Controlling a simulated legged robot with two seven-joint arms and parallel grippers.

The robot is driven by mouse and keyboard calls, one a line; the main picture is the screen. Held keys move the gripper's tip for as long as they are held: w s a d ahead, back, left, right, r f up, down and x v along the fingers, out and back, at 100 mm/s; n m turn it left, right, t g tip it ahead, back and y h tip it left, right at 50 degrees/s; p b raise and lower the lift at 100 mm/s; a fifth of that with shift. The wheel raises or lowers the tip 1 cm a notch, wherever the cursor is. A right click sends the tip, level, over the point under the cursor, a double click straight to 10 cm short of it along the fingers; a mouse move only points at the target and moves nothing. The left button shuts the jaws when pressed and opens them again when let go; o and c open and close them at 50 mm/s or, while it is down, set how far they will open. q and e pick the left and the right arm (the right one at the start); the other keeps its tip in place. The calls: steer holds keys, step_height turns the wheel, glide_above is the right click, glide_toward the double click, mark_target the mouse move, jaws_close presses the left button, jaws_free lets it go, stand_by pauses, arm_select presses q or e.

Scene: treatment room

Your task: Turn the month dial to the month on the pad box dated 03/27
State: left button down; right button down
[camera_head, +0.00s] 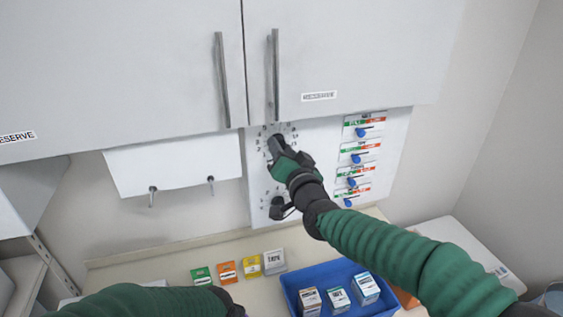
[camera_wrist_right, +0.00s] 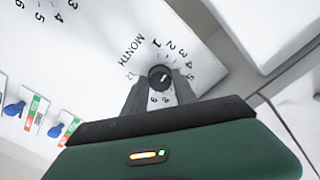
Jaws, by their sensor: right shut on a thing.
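The month dial is a black knob (camera_wrist_right: 160,77) with a white mark, on a white panel lettered MONTH with numbers around it. I cannot tell for sure which number the mark points at. My right gripper (camera_head: 277,147) is shut on this knob, a finger on each side. Three small boxes, one left (camera_head: 309,301), one middle (camera_head: 338,299) and one right (camera_head: 365,288), stand in a blue tray (camera_head: 292,281). Their print is too small to read, so I cannot tell which bears 03/27. My left arm enters at the lower left; its gripper is out of view.
A second black knob (camera_head: 277,208) sits lower on the panel, beside my right forearm. Blue-handled switches (camera_head: 352,181) line the panel's right side. Green (camera_head: 201,276), orange (camera_head: 227,271), yellow (camera_head: 251,266) and grey (camera_head: 274,261) boxes stand on the counter. Cabinets hang above.

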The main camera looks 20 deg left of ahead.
steer(key=shift+f+m+b, duration=0.1)
steer(key=shift+m+b, duration=1.15)
steer(key=shift+m, duration=0.15)
steer(key=c, duration=1)
jaws_free()
steer(key=shift+w, duration=0.1)
